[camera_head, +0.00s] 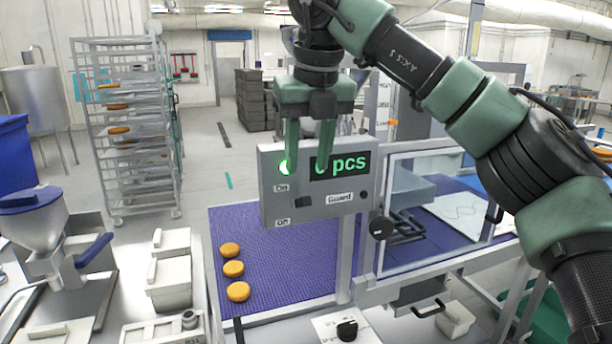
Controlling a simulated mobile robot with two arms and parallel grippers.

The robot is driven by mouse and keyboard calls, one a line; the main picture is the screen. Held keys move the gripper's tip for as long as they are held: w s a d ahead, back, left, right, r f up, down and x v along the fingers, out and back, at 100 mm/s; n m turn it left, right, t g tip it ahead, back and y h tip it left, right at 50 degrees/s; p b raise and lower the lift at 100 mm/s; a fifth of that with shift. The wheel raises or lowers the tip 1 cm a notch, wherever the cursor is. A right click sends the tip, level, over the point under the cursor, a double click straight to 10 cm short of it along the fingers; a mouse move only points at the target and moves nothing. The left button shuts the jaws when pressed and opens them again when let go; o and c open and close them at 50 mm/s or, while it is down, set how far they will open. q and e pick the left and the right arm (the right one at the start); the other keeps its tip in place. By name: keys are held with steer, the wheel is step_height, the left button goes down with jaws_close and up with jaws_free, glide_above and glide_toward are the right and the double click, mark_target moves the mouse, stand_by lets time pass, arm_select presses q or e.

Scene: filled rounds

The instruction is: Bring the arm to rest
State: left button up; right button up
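My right arm comes in from the right, its green and black links crossing the upper right of the head view. Its gripper (308,152) points down in front of the grey control panel (276,200), with its two green fingers apart and nothing between them. The fingers hide part of the panel's display, which reads "pcs" in green behind them. A green light shows beside the left finger. I cannot tell whether the fingertips touch the panel. My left gripper is not in view.
Three orange-brown rounds (233,269) lie on the blue conveyor belt (290,290). A clear guard (430,215) in a metal frame stands to the right. White lidded bins (170,278) and a hopper machine (45,235) stand at the left. A tray rack (125,130) stands behind.

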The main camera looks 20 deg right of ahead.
steer(key=shift+r, duration=0.25)
steer(key=shift+f, duration=0.1)
